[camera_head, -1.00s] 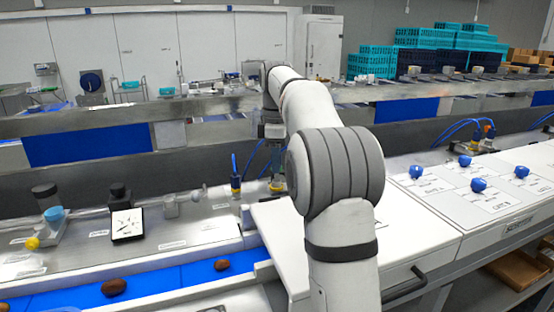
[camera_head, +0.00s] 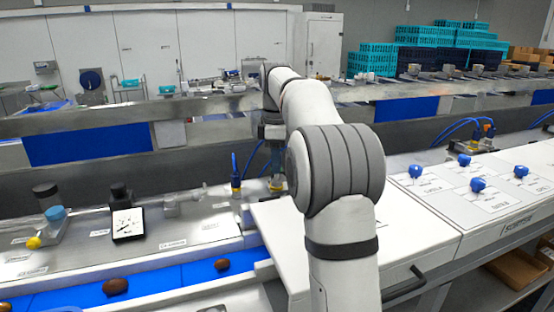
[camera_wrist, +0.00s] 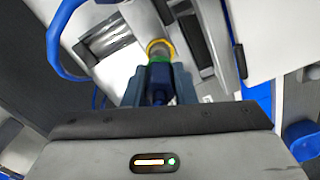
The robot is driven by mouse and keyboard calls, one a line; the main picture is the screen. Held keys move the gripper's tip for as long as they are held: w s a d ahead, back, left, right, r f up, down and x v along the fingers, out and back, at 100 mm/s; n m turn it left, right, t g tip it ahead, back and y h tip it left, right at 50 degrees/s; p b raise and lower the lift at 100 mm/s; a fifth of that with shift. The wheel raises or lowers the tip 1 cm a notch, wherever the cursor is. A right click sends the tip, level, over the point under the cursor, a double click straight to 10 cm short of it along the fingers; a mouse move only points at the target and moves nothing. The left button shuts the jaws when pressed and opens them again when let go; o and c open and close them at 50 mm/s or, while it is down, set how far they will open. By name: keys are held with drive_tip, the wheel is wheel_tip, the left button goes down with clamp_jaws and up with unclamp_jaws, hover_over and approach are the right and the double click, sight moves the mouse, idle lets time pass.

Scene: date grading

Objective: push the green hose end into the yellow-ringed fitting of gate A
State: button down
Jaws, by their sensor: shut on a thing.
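In the wrist view, my gripper (camera_wrist: 161,84) is shut on the green hose end (camera_wrist: 159,60), which sits between the two fingers. The yellow-ringed fitting (camera_wrist: 158,43) is straight ahead of it. The green end is at the ring, in line with it; I cannot tell how deep it sits. In the head view, a yellow ring (camera_head: 277,185) shows just left of my arm, beside the white housing. My arm hides most of the gripper and the hose end there.
A blue hose (camera_wrist: 62,42) curves at upper left in the wrist view. Another hose fitting (camera_head: 236,186) stands left of the yellow ring. The white housing (camera_head: 285,235) is close by. Dates (camera_head: 115,286) ride a blue belt in front. Blue knobs (camera_head: 477,184) stand on the right panel.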

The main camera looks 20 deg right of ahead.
drive_tip(key=shift+f+b, duration=0.6)
drive_tip(key=shift+f, duration=0.65)
idle(1.2)
drive_tip(key=c, duration=1.8)
unclamp_jaws()
drive_tip(key=shift+c, duration=0.2)
drive_tip(key=o, duration=1.1)
wheel_tip(320, 180, up, 5)
drive_tip(key=p, duration=0.5)
drive_tip(key=shift+r, duration=0.2)
drive_tip(key=shift+r+p, duration=0.65)
drive_tip(key=shift+r, duration=1.65)
